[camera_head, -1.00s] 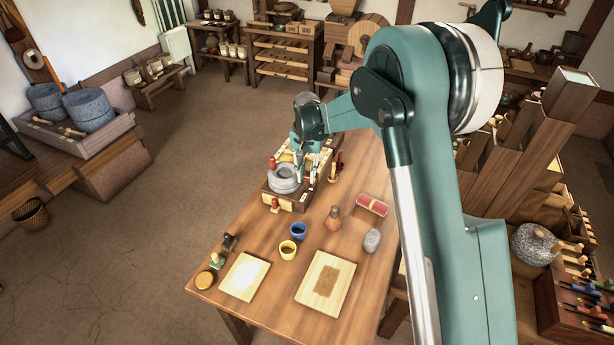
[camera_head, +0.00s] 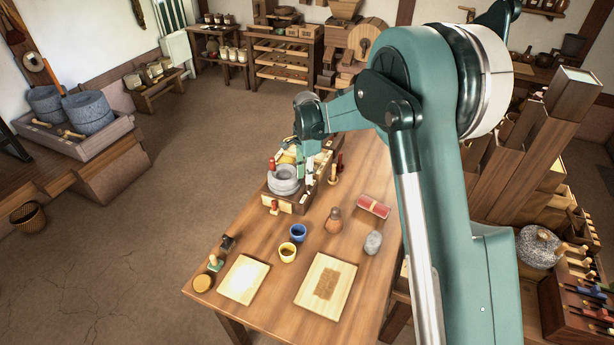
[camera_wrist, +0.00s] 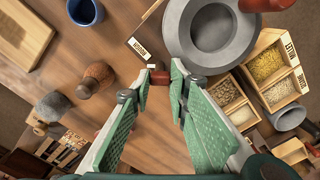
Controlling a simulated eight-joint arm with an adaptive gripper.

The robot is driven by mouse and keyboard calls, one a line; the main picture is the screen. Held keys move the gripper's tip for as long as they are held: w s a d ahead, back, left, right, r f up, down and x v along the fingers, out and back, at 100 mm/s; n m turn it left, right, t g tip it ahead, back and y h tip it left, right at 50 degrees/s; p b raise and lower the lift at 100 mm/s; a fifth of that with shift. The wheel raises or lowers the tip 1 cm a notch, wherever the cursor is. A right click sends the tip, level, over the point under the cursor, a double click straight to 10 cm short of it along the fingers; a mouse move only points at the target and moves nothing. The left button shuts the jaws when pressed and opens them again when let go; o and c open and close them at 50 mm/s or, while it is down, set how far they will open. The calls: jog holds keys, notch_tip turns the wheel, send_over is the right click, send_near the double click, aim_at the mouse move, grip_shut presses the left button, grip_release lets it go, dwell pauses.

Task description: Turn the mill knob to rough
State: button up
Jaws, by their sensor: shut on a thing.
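The hand mill, a round grey stone mill (camera_head: 283,180), stands on a wooden box near the far end of the table. It fills the upper right of the wrist view (camera_wrist: 212,32), with a red crank handle (camera_wrist: 266,4) on top. My gripper (camera_wrist: 160,73) points down beside the mill's base. Its green-padded fingers are closed in on a small red-brown mill knob (camera_wrist: 159,79) at their tips. A dark-lettered label (camera_wrist: 139,48) is next to the knob; I cannot read it surely. In the head view my gripper (camera_head: 308,176) partly hides the box's right side.
Grain compartments (camera_wrist: 228,94) and a grey cup (camera_wrist: 288,117) lie close to the right finger. Boards (camera_head: 311,285) lie in front.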

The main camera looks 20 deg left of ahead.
jog(key=shift+m, duration=0.5)
jog(key=o, duration=0.9)
jog(key=shift+r, duration=0.1)
notch_tip(320, 180, up, 12)
jog(key=shift+f, duration=0.1)
dwell(0.6)
